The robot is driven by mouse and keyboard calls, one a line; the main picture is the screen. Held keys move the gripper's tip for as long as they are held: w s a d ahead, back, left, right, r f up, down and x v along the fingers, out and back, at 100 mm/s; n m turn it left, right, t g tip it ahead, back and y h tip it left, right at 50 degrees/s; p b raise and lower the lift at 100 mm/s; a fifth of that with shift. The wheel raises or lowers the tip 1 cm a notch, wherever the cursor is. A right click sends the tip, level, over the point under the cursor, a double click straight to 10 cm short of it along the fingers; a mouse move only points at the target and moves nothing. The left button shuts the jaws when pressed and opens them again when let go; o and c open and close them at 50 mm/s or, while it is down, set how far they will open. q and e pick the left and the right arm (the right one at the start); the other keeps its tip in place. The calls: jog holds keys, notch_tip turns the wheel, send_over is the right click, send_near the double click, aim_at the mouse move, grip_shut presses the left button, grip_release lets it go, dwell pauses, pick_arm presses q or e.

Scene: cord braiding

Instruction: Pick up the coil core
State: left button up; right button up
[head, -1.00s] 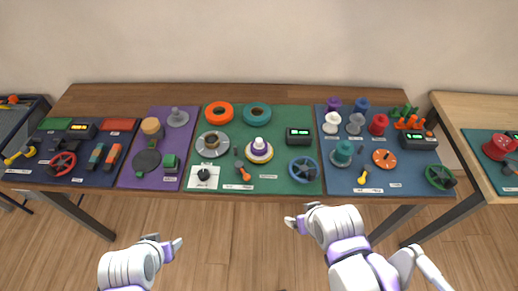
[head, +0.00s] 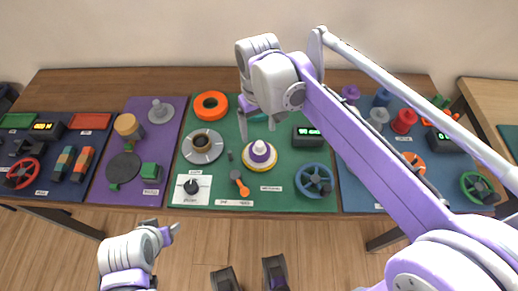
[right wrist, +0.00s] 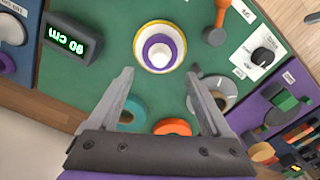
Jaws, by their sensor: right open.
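I cannot tell for sure which piece is the coil core. A stepped white and purple cone on a yellow-rimmed disc (head: 260,154) stands on the green mat (head: 213,178); it also shows in the right wrist view (right wrist: 160,48), beyond the fingertips. My right gripper (head: 257,130) is open and empty above the back of the green mat. In the right wrist view its spread fingers (right wrist: 160,75) are apart from the cone. A teal ring (right wrist: 131,113), partly hidden in the head view, lies below them. My left gripper (head: 168,235) is low, before the table; its opening is unclear.
An orange ring (head: 211,104) and a grey dish with a brown-rimmed cup (head: 202,146) lie left of the cone. A digital display box (head: 307,137) and blue wheel (head: 314,180) are to its right. My right arm hides part of the blue mat.

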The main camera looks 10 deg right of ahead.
aim_at(260, 144)
jog(key=f, duration=0.5)
jog(key=f+b, duration=0.1)
jog(key=f, duration=0.1)
jog(key=shift+s+d+f, duration=0.1)
jog(key=shift+s+f, duration=0.15)
grip_shut()
